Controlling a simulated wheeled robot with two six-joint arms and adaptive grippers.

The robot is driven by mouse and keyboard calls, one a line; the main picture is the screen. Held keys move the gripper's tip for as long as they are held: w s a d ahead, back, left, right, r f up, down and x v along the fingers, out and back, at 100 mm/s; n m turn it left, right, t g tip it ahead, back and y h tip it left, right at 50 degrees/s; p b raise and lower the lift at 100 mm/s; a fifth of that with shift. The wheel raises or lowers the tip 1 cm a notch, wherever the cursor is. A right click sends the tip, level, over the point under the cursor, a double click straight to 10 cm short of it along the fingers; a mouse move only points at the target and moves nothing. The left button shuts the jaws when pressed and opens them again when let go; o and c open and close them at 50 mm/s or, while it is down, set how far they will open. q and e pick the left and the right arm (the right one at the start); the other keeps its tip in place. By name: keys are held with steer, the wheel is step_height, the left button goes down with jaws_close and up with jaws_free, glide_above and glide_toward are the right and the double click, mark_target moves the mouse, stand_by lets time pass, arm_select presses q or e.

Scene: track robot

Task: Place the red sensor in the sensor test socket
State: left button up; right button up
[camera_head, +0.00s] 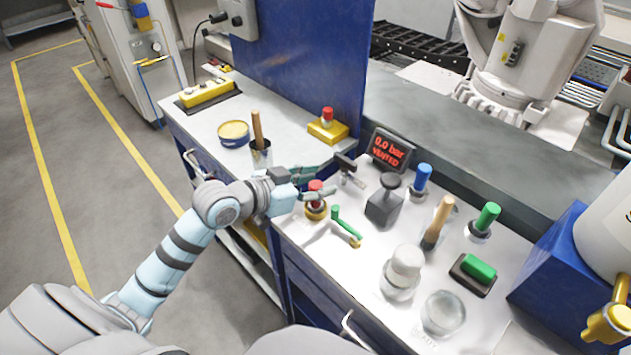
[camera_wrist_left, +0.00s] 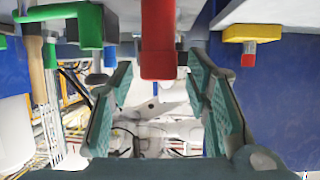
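The red sensor (camera_head: 316,185) stands upright in a brass-coloured ring fitting (camera_head: 316,211) near the left front edge of the bench. My left gripper (camera_head: 322,178) is open, with one finger behind the red sensor and one in front, partly covering it. In the left wrist view, which looks upside down, the red sensor (camera_wrist_left: 158,45) shows between the two green-padded fingers (camera_wrist_left: 157,95), with a gap on both sides. I cannot tell for sure whether the brass fitting is the sensor test socket. My right gripper is not in view.
A green-handled valve (camera_head: 346,228) stands close right of the gripper, a grey block with knob (camera_head: 384,205) beyond. A display (camera_head: 391,150) reads 0.0 bar, vented. Blue (camera_head: 422,179) and green (camera_head: 487,217) cylinders stand farther right. A yellow block with red top (camera_head: 328,130) is behind.

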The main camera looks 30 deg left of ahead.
arm_select(q)
steer(key=shift+r, duration=0.1)
steer(key=shift+s+a+r, duration=0.1)
steer(key=shift+s+r, duration=0.05)
steer(key=shift+r, duration=0.1)
steer(key=p+v, duration=1)
steer(key=v, duration=0.1)
steer(key=shift+s, duration=0.3)
